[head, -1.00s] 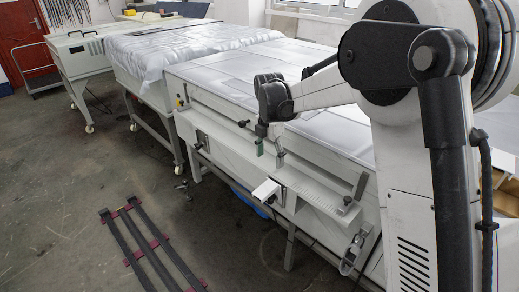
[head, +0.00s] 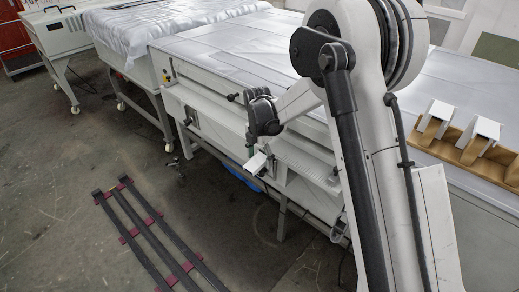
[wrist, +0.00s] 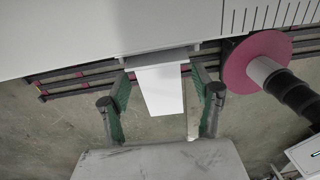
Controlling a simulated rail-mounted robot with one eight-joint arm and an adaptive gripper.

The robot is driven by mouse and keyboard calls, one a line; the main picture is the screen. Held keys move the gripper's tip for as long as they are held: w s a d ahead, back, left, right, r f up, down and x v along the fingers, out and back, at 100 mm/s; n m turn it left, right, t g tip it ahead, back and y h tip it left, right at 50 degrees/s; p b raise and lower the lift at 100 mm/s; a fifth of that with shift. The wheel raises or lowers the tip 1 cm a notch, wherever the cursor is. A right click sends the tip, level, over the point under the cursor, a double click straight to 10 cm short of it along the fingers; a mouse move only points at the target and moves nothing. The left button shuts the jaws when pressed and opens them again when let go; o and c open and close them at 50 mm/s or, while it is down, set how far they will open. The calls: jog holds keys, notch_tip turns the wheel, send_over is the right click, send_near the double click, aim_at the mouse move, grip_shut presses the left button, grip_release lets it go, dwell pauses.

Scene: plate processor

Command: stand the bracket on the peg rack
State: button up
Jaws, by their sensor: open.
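The bracket (head: 256,163) is a small white piece sticking out from the front side of the long white machine. In the wrist view the bracket (wrist: 160,92) shows as a white block between my two green-padded fingers, with gaps on both sides. My gripper (wrist: 162,84) is open around it and holds nothing. In the head view my gripper (head: 251,152) is just above and beside the bracket, partly hidden by my wrist. A brown rack (head: 460,157) with white-topped brackets on it stands at the right and looks like the peg rack; the frame edge cuts it off.
The long white machine (head: 215,55) fills the middle, with a ribbed ledge (head: 302,161) right of the bracket. A pink disc with a black handle (wrist: 258,58) is close on the right in the wrist view.

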jog(key=shift+f, duration=0.55)
jog(key=c, duration=1.4)
jog(key=shift+r+p, duration=2)
jog(key=shift+r, duration=3.5)
